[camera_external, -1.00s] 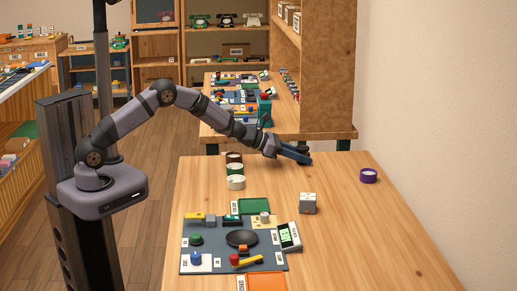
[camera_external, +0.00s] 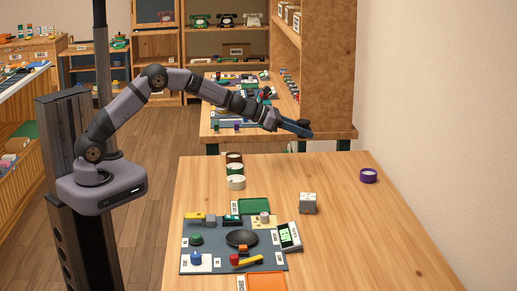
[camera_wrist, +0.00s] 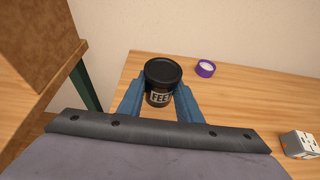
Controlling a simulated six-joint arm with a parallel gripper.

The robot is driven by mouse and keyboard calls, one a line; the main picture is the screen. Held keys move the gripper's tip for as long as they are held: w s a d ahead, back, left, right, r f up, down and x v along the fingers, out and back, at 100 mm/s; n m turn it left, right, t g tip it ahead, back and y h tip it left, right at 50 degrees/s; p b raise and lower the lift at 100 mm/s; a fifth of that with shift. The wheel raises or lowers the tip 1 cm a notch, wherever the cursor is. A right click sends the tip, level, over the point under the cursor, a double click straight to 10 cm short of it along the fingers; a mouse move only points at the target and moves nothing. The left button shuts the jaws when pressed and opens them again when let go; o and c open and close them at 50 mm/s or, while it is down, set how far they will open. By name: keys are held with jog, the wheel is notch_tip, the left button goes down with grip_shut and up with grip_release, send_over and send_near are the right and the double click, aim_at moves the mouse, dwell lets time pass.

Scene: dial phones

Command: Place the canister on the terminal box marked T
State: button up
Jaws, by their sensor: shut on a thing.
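A black canister (camera_wrist: 163,76) with a black lid and a label that reads "FEE" in part is between the blue fingers of my gripper (camera_wrist: 160,92) in the wrist view. My gripper is shut on it. In the external view my gripper (camera_external: 307,131) is above the far part of the wooden table, and I cannot make out the canister there. A small whitish-grey box (camera_external: 308,203) stands on the table nearer the camera, and it also shows at the right edge of the wrist view (camera_wrist: 299,144). I cannot read a T on it.
A purple roll (camera_external: 368,176) lies at the table's right. White, green and brown round containers (camera_external: 236,182) stand in a row at the left. A grey board (camera_external: 213,240) with phone parts, a green tray (camera_external: 254,206) and an orange tray (camera_external: 266,283) lie nearer.

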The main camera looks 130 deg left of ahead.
jog(key=w+d+r+m+t+h+p, duration=0.1)
jog(key=w+d+r+m+t, duration=0.15)
jog(key=w+d, duration=0.5)
notch_tip(320, 180, up, 2)
jog(key=m+t+h+p, duration=0.1)
jog(key=m+h+p, duration=0.25)
jog(key=h, duration=0.25)
send_over(308, 196)
jog(key=shift+f+b, duration=0.65)
jog(key=shift+f, duration=4.2)
jog(key=shift+f, duration=0.15)
jog(key=o, duration=1)
